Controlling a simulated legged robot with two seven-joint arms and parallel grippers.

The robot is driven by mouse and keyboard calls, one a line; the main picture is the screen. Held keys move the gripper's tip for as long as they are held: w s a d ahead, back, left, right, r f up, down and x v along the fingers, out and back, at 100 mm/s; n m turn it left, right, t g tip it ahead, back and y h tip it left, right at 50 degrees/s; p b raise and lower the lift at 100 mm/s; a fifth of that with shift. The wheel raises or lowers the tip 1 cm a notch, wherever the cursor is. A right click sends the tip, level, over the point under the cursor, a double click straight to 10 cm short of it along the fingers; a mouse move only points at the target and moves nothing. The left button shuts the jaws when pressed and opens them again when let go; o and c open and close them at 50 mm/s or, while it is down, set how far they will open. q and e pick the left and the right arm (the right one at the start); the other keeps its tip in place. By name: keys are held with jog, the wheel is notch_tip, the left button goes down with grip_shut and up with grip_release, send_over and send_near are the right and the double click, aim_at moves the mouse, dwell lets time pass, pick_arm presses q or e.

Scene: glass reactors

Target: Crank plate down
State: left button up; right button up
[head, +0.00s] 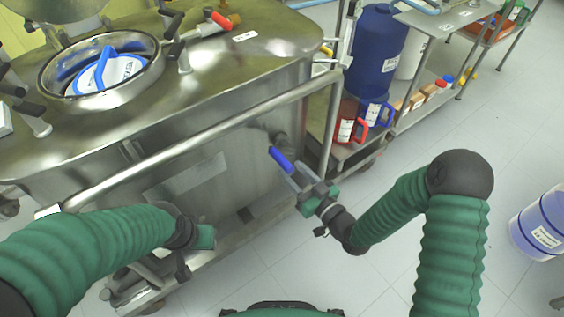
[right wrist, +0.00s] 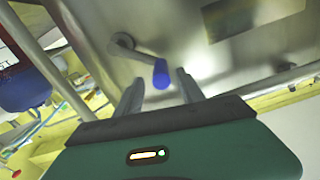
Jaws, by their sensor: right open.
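A crank with a blue handle (head: 281,159) sits on the side wall of the steel reactor cart (head: 190,180). In the right wrist view the blue handle (right wrist: 161,74) hangs on a metal arm from a round pivot. My right gripper (head: 294,180) is open, with its fingers pointing at the handle. In the right wrist view the handle appears between the two fingertips (right wrist: 158,84), and I cannot tell whether they touch it. My left gripper (head: 203,237) is low by the cart's front rail. Its fingers are hidden. I cannot make out the plate that the crank moves.
A steel rail (head: 190,150) runs along the cart, above the crank. A shelf cart with a blue drum (head: 376,50) and red and blue jugs stands behind right. A blue bucket (head: 545,222) is on the floor at right. The floor between is clear.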

aim_at(282, 159)
jog(key=b+x, duration=0.1)
jog(key=x, duration=0.4)
jog(key=shift+w+a+f, duration=0.1)
jog(key=shift+a+f, duration=0.05)
jog(key=shift+w, duration=0.3)
jog(key=shift+a, duration=0.15)
jog(key=c, duration=0.9)
grip_shut()
